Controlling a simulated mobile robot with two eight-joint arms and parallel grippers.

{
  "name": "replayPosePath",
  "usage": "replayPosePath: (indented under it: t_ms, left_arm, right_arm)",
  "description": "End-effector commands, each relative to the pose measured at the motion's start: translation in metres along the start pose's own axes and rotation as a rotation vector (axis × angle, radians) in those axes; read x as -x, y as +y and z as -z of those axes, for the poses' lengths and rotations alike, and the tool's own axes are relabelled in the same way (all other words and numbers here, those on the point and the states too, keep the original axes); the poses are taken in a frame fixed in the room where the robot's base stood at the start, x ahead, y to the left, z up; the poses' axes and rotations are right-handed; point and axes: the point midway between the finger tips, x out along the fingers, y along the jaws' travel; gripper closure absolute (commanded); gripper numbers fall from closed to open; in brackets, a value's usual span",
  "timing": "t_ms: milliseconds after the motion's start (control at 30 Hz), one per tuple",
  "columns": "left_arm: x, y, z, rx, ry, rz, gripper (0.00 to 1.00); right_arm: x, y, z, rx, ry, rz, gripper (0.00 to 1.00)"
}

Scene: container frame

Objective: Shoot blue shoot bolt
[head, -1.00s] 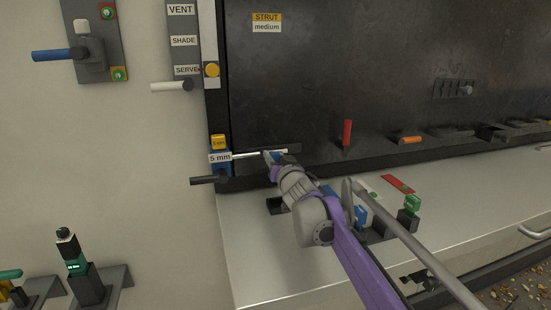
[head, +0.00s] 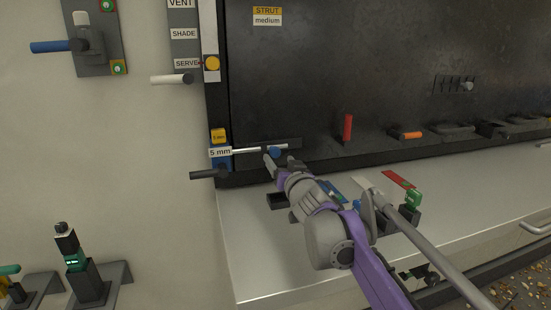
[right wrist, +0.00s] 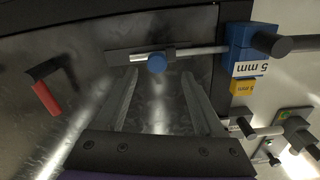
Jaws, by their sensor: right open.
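The blue shoot bolt is a pale metal rod (head: 250,150) with a round blue knob (head: 274,152), low on the dark panel's left side. Its left end meets a blue block (head: 222,163) labelled 5 mm. My right gripper (head: 279,163) is open just below the knob. In the right wrist view the knob (right wrist: 157,63) stands between and slightly beyond the fingertips of the gripper (right wrist: 160,76), and nothing is gripped. The rod runs from the knob to the blue block (right wrist: 238,42) on the right there. My left gripper is not in view.
A black handle (head: 208,175) sticks out below the blue block. A red handle (head: 347,128) and an orange one (head: 411,136) are to the right. The grey ledge (head: 262,260) below carries several small parts, including a green one (head: 413,199).

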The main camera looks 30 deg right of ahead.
Motion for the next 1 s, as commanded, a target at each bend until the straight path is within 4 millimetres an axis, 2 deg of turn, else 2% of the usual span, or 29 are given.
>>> replayPosePath:
  t_ms: [100,300,1000]
  left_arm:
    - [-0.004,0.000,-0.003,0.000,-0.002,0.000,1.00]
    - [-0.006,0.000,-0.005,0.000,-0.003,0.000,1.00]
    - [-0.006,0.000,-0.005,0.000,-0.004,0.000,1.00]
  right_arm:
    - [0.021,0.001,-0.001,0.001,0.000,-0.001,0.30]
    - [0.039,0.000,0.000,0.002,0.000,0.001,0.30]
    - [0.042,-0.001,0.000,0.001,0.000,0.001,0.30]
